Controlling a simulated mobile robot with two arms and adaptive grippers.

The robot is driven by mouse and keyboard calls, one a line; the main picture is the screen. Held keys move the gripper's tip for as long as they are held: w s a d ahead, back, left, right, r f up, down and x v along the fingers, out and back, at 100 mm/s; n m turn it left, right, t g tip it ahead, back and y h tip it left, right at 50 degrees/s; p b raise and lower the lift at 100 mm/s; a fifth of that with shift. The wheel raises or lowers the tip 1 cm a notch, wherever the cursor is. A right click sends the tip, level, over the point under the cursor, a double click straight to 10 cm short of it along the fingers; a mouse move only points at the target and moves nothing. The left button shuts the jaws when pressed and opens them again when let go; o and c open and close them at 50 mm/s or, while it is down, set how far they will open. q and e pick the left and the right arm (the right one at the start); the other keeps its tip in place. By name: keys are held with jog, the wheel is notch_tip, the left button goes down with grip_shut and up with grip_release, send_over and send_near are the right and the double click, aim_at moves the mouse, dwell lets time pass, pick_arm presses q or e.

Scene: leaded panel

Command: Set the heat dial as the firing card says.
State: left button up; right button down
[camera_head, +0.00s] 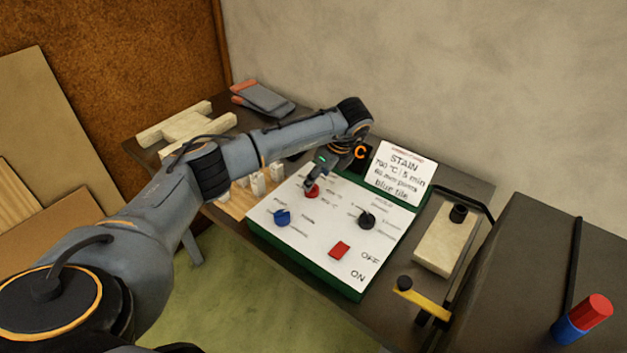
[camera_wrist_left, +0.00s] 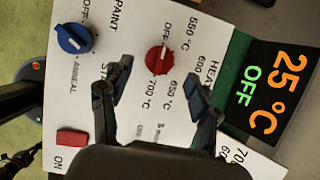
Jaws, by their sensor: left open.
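The firing card (camera_head: 403,176) stands at the back of the white control panel (camera_head: 300,247) and reads STAIN, 700 °C, 5 min, blue tile; one small line is unclear. The red heat dial (camera_head: 312,191) is on the panel, ringed by OFF, 550, 600, 650 and 700 °C labels. It also shows in the left wrist view (camera_wrist_left: 158,59); its exact pointer direction is hard to read. My left gripper (camera_wrist_left: 157,74) is open above the panel, its fingertips either side of the dial in that view, apparently not touching it.
A blue dial (camera_head: 282,217), black dial (camera_head: 367,219) and red switch (camera_head: 339,250) are nearby on the panel. The display (camera_wrist_left: 264,88) reads 25 °C OFF. Wooden blocks (camera_head: 258,183) stand left of the panel; a block with a black knob (camera_head: 445,238) lies right.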

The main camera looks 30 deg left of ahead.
pick_arm(q)
jog(key=x, duration=0.3)
jog(key=shift+a+f+p, duration=0.1)
jog(key=shift+f+p, duration=0.25)
jog(key=shift+a+f, duration=0.1)
jog(key=shift+f, duration=0.3)
jog(key=c, duration=1.2)
jog(key=shift+o, duration=0.2)
pick_arm(e)
jog(key=shift+w+d+r, duration=0.55)
jog(key=shift+d+r, duration=0.05)
